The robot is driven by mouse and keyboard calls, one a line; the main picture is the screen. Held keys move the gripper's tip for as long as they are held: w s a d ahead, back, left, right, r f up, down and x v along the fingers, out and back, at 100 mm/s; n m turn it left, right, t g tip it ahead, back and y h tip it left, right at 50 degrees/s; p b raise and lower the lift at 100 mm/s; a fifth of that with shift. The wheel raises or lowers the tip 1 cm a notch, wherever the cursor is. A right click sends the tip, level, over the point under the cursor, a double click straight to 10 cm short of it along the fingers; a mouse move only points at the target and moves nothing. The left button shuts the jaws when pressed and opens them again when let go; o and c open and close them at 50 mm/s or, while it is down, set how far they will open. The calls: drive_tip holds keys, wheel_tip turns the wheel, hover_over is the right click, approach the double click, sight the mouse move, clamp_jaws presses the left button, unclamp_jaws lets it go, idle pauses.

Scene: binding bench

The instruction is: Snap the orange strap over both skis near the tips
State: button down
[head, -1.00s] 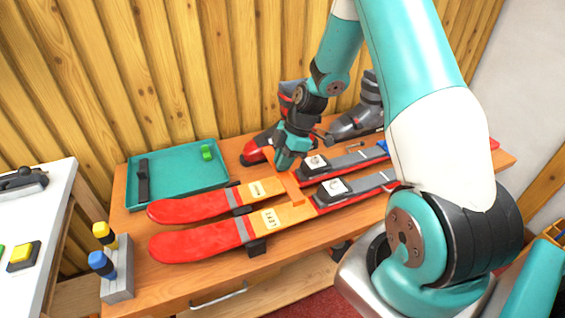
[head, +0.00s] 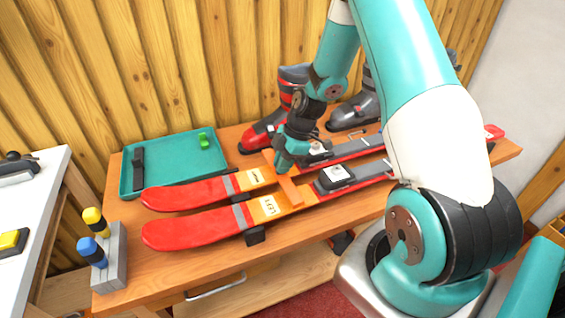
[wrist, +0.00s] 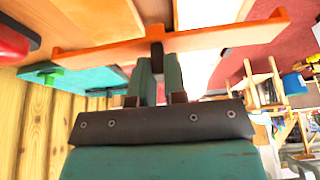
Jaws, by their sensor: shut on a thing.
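Two red-and-orange skis lie side by side on the wooden bench, the far ski (head: 190,194) and the near ski (head: 195,229), with rounded red tips to the left. My gripper (head: 287,166) is shut on the middle of the orange strap (head: 290,191), which lies crosswise at the skis' orange sections, just left of the bindings and well away from the tips. In the wrist view the strap (wrist: 225,38) runs across my gripper's fingertips (wrist: 158,58), with a short bent tab at each end. I cannot tell whether the strap touches the skis.
A teal tray (head: 175,183) at the back left holds a black strap (head: 138,170) and a green piece (head: 204,140). A grey block (head: 110,262) with yellow-topped and blue-topped items stands at the front left. Ski boots (head: 265,130) stand behind the skis.

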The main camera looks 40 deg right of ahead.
drive_tip(key=shift+d, duration=0.1)
idle(0.7)
drive_tip(key=shift+f+b, duration=1.55)
drive_tip(key=shift+f, duration=0.35)
drive_tip(key=c, duration=0.6)
unclamp_jaws()
drive_tip(key=shift+r, duration=0.2)
drive_tip(key=shift+r+p, duration=3.6)
drive_tip(key=shift+r, duration=1.25)
